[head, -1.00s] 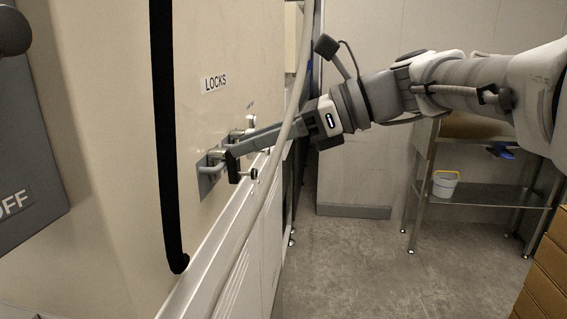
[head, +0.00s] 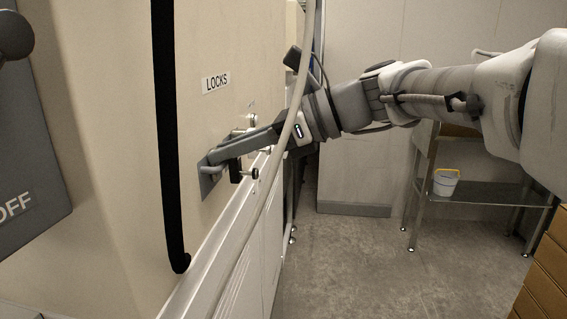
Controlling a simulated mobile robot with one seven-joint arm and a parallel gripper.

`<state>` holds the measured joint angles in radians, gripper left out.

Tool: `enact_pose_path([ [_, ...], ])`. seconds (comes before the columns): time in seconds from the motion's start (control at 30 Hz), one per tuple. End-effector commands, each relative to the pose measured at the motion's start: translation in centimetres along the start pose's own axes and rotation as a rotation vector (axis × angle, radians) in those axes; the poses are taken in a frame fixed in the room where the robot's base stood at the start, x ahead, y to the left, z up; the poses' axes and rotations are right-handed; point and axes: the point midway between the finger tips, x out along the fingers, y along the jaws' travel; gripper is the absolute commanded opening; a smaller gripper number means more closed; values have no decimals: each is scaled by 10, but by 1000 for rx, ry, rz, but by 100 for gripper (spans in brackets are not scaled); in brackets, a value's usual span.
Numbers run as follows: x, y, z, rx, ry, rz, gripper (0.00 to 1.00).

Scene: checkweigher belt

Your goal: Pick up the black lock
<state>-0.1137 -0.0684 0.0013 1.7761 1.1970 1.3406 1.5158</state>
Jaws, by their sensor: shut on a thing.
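The black lock (head: 235,172) hangs upright at the cream wall panel, beside a grey plate with a bent bar (head: 208,181). Only its dark body shows below my fingers; its upper part is hidden behind them. My gripper (head: 216,157) reaches in from the right, with its fingertips close against the plate and bar. It is shut on the black lock, though the fingers hide the contact itself. I cannot tell whether the lock is still on the bar.
A "LOCKS" label (head: 215,82) is above. Another pale fitting (head: 248,120) sits behind my fingers. A black vertical bar (head: 168,140) and a hanging grey hose (head: 270,190) stand in front of the panel. A shelf with a white bucket (head: 445,183) is at right.

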Motion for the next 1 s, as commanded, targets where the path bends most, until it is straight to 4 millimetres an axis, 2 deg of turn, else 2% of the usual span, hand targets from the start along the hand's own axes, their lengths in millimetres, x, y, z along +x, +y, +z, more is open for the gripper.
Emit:
enact_pose_path([
  [0.37, -8, 0, 7, -3, -2, -1, 0],
  [0.8, -32, 0, 68, -5, -1, -1, 0],
  [1.0, -74, -2, 45, 2, -1, -7, 0],
])
